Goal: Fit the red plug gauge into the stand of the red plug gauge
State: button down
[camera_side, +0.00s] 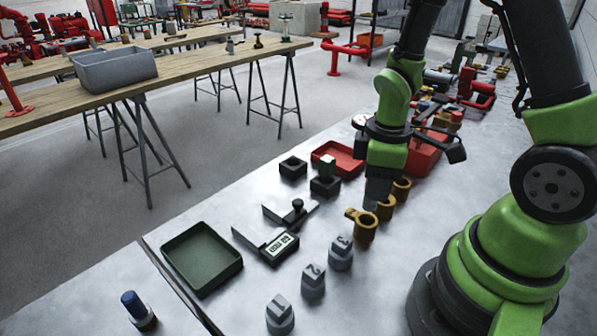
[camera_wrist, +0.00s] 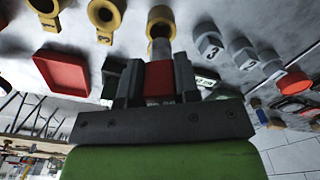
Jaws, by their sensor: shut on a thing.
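My gripper (camera_side: 378,192) is low over the row of brass rings in the side view. In the wrist view its fingers (camera_wrist: 158,85) are shut on the red plug gauge (camera_wrist: 160,76). The gauge's red body sits between the fingers and its grey pin (camera_wrist: 160,48) points away from them, overlapping a brass ring (camera_wrist: 161,17); I cannot tell whether it is inside. The gauge is hidden in the side view. An empty dark square block (camera_side: 293,167), possibly its stand, is left of the gripper. A similar block (camera_side: 325,187) holds a green gauge (camera_side: 327,166).
A red tray (camera_side: 337,158) lies behind the blocks. Calipers (camera_side: 275,247), a green tray (camera_side: 201,258) and several numbered grey caps (camera_side: 313,282) are in front. A blue gauge (camera_side: 133,304) stands at the front left. Metal table between these is clear.

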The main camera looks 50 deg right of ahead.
dwell(0.5)
jog(key=w+r+m, duration=0.3)
jog(key=w, duration=0.6)
jog(key=w+r+m, duration=0.3)
jog(key=w+r, duration=0.1)
jog(key=w, duration=0.4)
jog(key=w+d+f, duration=0.4)
jog(key=w+d, duration=0.2)
jog(key=w, duration=0.1)
notch_tip(320, 180, down, 10)
jog(key=shift+a+r, duration=0.15)
jog(key=shift+r, duration=0.1)
jog(key=shift+f, duration=0.15)
jog(key=c, duration=0.8)
grip_release()
jog(key=shift+s, duration=0.1)
jog(key=shift+c, duration=0.2)
